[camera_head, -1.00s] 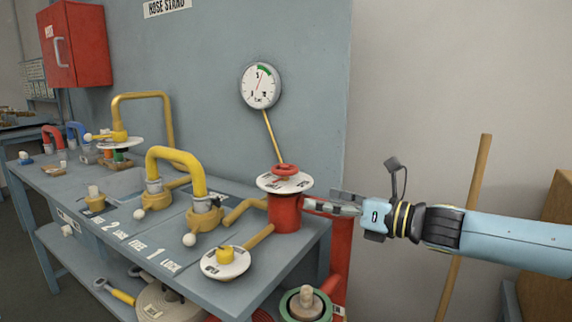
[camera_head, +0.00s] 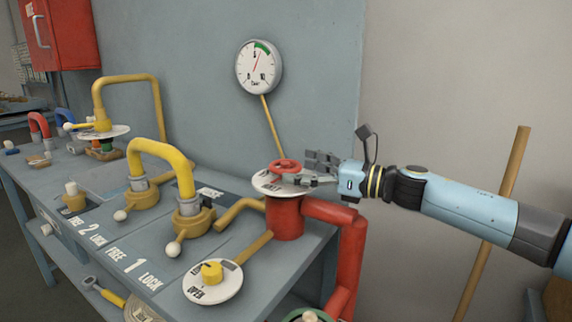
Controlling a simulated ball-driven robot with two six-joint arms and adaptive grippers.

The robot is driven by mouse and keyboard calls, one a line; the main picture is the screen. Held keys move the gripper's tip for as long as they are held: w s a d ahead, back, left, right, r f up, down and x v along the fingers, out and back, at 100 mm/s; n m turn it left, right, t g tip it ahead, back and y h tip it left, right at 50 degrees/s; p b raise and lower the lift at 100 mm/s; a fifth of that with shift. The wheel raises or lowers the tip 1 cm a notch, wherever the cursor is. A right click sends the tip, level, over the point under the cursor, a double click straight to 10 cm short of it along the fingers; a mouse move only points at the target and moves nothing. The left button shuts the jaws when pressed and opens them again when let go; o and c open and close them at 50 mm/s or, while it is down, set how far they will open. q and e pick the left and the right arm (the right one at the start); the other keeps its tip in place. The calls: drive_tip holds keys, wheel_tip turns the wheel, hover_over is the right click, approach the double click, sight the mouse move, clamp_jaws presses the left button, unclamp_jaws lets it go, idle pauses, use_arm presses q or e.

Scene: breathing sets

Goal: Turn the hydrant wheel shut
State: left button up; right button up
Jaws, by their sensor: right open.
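The red hydrant wheel (camera_head: 284,166) sits on a white marked disc (camera_head: 268,184) on top of the red hydrant body (camera_head: 284,220), at the right end of the bench. My right gripper (camera_head: 312,170) comes in from the right at the wheel's height. Its fingers are open, one above the other in the picture, with the tips close to the wheel's right edge. I cannot tell whether they touch it. Part of the disc's right side is hidden by the lower finger. My left gripper is not in view.
A pressure gauge (camera_head: 259,67) stands behind on a yellow stem. Yellow hose couplings (camera_head: 162,156) and a white dial with a yellow knob (camera_head: 212,282) occupy the bench (camera_head: 150,235). A red pipe (camera_head: 350,250) runs down beside the hydrant. A wooden pole (camera_head: 490,225) leans at right.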

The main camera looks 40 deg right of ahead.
sight(271, 162)
drive_tip(key=x, duration=0.2)
drive_tip(key=shift+w+a+r+p, duration=0.2)
drive_tip(key=shift+w+a+p, duration=0.05)
drive_tip(key=shift+w+p, duration=0.1)
drive_tip(key=shift+w+a+f, duration=0.15)
drive_tip(key=shift+w+a, duration=0.15)
drive_tip(key=shift+w, duration=0.15)
drive_tip(key=shift+c, duration=0.9)
drive_tip(key=c, duration=1)
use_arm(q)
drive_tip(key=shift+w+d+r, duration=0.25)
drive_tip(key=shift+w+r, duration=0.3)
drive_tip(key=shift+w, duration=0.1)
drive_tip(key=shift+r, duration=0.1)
